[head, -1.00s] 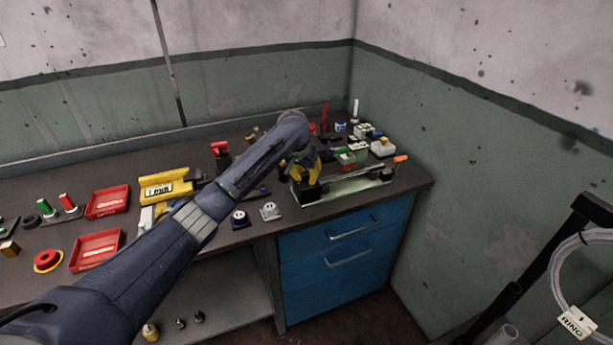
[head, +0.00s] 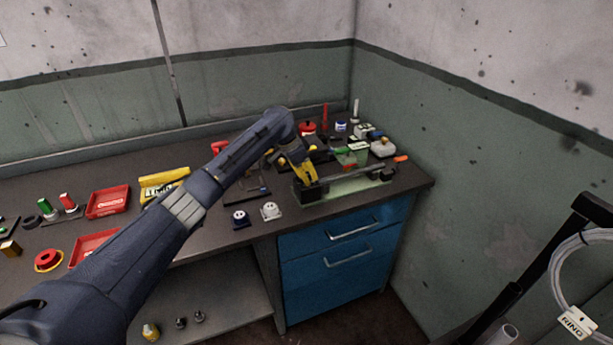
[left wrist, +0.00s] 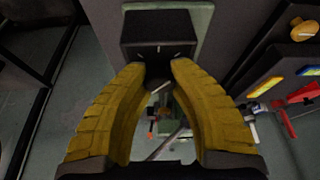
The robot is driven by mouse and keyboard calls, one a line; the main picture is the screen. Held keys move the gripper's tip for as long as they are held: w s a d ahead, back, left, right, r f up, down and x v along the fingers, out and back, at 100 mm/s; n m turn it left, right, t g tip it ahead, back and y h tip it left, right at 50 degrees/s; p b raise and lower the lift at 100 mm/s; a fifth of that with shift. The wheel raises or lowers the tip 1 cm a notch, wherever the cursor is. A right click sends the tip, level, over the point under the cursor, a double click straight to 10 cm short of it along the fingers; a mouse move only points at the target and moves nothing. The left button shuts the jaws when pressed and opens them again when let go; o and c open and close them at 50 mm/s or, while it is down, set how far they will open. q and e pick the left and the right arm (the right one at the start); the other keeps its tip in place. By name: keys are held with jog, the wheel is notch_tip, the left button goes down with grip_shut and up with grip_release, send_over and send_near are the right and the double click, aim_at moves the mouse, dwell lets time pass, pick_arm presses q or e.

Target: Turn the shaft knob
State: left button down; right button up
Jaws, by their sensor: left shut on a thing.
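My left gripper (head: 309,178) has yellow fingers and sits at the left end of a pale green fixture (head: 345,188) on the bench's right part. In the left wrist view its two fingertips (left wrist: 159,72) close around a small dark shaft knob (left wrist: 158,78). The knob is in front of a black block (left wrist: 160,28) with white tick marks on its face. The fingers hide part of the knob. In the head view the knob is hidden by the fingers. My right gripper is not in view.
Around the fixture are an orange-tipped tool (head: 401,159), a white-grey box (head: 383,148) and a red round part (head: 307,128). Two small sockets (head: 270,211) stand near the front edge. Red trays (head: 107,202) and a yellow bin (head: 163,184) are at left.

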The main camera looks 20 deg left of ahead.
pick_arm(q)
jog(key=shift+d+r+m, duration=0.1)
jog(key=shift+m, duration=0.4)
jog(key=c, duration=1)
grip_release()
jog(key=shift+c, duration=0.2)
jog(key=v, duration=1.1)
jog(key=shift+a+r, duration=0.2)
jog(key=shift+r, duration=0.2)
jog(key=shift+w, duration=0.1)
